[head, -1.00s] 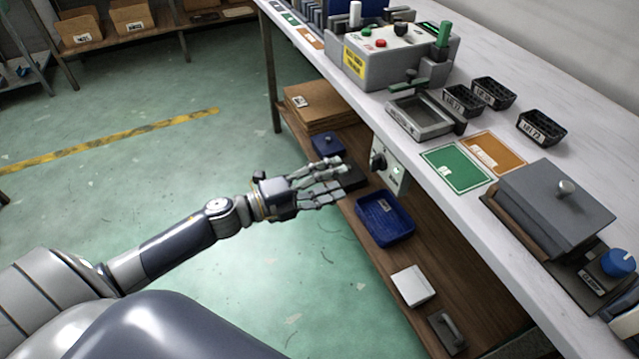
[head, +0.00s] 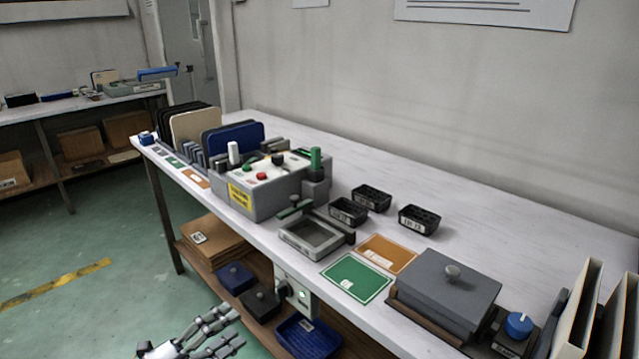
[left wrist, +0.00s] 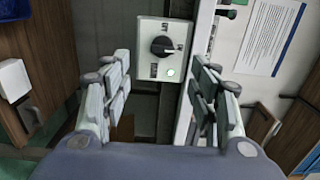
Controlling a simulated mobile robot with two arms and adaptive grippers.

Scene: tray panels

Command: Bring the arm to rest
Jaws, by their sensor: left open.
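My left gripper (head: 212,330) shows at the bottom of the head view, low in front of the bench, with its grey fingers spread. In the left wrist view its two finger groups (left wrist: 160,95) stand wide apart with nothing between them. Beyond them is a grey switch box (left wrist: 163,62) with a black rotary knob and a small lit lamp. The same switch box (head: 298,296) hangs under the bench edge in the head view, to the right of the gripper and apart from it. My right gripper is in neither view.
The white bench (head: 520,205) carries a grey machine (head: 262,196), a tray frame (head: 312,236), black bins (head: 418,219), a green card (head: 356,279) and a grey lidded box (head: 450,288). A blue tray (head: 306,338) sits on the lower shelf. The green floor (head: 110,310) at left is clear.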

